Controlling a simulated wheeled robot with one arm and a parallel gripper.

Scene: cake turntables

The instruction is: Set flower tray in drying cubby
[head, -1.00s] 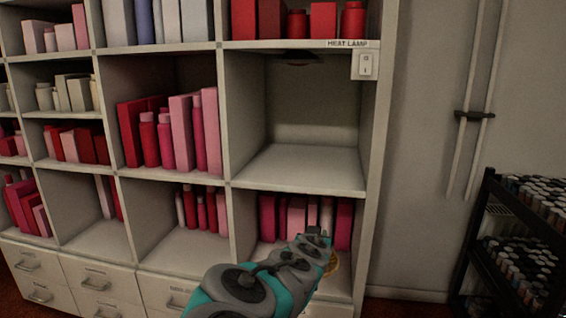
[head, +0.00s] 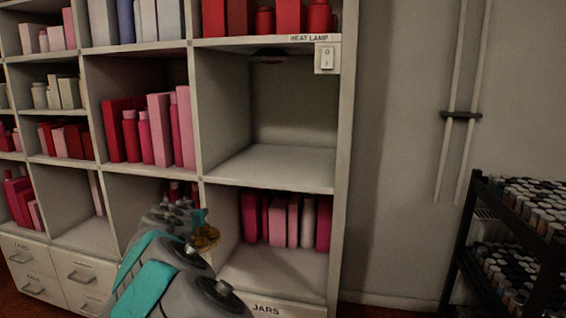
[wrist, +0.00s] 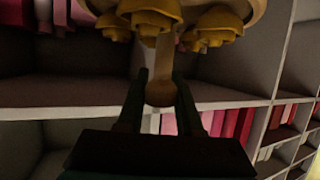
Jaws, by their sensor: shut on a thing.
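The flower tray (head: 207,241) shows as a small yellow piece beyond my arm in the head view, mostly hidden. In the wrist view the tray (wrist: 193,41) carries several yellow flowers at the top, with a pale stem and rounded knob (wrist: 159,93) below. My gripper (wrist: 161,88) is shut on the knob, one finger on each side. The drying cubby (head: 280,163) has a "HEAT LAMP" label and a switch (head: 327,58) at its upper right. Its floor is empty. The tray is lower than this cubby and to its left in the head view.
The cubby below (head: 275,268) holds red and pink bottles and boxes. The cubby to the left (head: 125,90) also holds pink and red items. White drawers (head: 52,275) run along the bottom. A black rack of jars (head: 510,235) stands at the right.

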